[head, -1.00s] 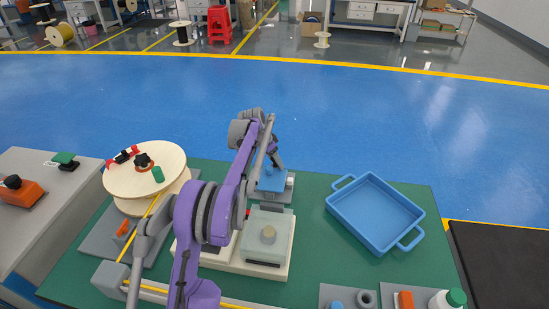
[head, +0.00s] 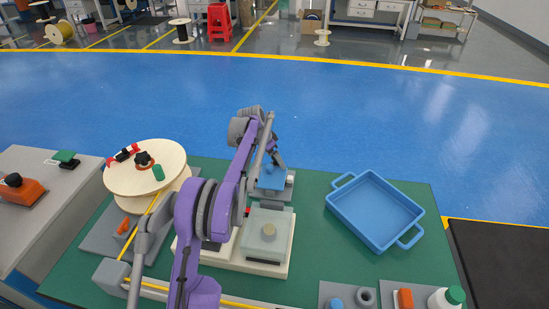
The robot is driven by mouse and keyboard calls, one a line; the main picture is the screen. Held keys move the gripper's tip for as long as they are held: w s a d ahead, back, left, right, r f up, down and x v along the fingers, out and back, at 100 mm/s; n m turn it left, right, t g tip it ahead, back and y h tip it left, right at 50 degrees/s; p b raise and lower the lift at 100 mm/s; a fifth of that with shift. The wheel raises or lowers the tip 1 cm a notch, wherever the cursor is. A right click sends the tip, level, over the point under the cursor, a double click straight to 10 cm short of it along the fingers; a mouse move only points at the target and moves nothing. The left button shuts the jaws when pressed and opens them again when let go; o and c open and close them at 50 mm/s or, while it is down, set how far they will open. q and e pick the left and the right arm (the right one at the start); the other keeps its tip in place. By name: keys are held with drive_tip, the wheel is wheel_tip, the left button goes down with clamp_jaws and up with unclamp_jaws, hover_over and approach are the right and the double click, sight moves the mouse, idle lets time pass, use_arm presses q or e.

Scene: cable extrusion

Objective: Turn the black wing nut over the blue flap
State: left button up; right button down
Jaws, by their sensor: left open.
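The blue flap (head: 270,181) sits on a grey base behind the machine block, near the back edge of the green table. My left gripper (head: 277,163) reaches over the flap from above, at the end of my purple and grey arm. Its jaws are open, and the fingertips are small and dark against the flap. I cannot make out the black wing nut over the flap; the gripper and arm cover that area. A black knob (head: 143,159) shows on the wooden spool. My right gripper is not in view.
The wooden spool (head: 120,178) with yellow cable stands at the left. A cream block with a clear cover (head: 266,236) stands in front of the flap. A blue tray (head: 374,213) lies to the right, with bare green table (head: 310,200) between.

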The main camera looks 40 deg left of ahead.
use_arm(q)
drive_tip(key=shift+r, duration=0.1)
drive_tip(key=v, duration=1)
drive_tip(key=shift+s+r+p, duration=0.2)
drive_tip(key=shift+r+p, duration=0.05)
drive_tip(key=shift+p, duration=0.1)
drive_tip(key=shift+a, duration=0.1)
